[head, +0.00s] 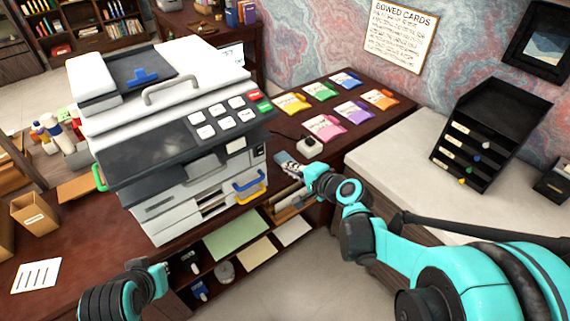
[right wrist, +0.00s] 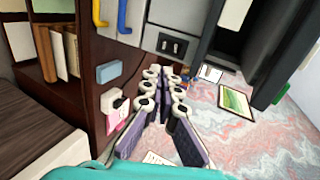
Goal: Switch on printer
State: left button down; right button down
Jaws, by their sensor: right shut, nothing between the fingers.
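The printer (head: 190,150) is a large white and dark grey machine on the desk, with white buttons plus a red and a green one on its sloped panel. A small black switch panel (head: 259,151) is on its front at the right; it also shows in the right wrist view (right wrist: 172,45). My right gripper (head: 285,160) is shut and empty, just right of the printer and apart from it. In the right wrist view its fingertips (right wrist: 166,72) are together, below the switch panel. My left gripper (head: 158,274) is low at the left, its fingers unclear.
A white box with a cord (head: 308,147) stands on the dark desk behind my right gripper. Coloured packets (head: 325,127) lie further back. Blue (head: 248,180) and yellow handles project from the printer's front. A black drawer unit (head: 490,135) stands on the pale counter.

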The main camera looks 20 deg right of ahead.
jog(key=shift+s+d+f, duration=0.15)
jog(key=shift+s+f, duration=0.15)
jog(key=shift+f, duration=0.2)
jog(key=b, duration=0.4)
send_near(260, 149)
jog(key=w+a+f, duration=0.2)
jog(key=w+f, duration=0.2)
jog(key=f, duration=0.1)
jog(key=shift+w, duration=0.65)
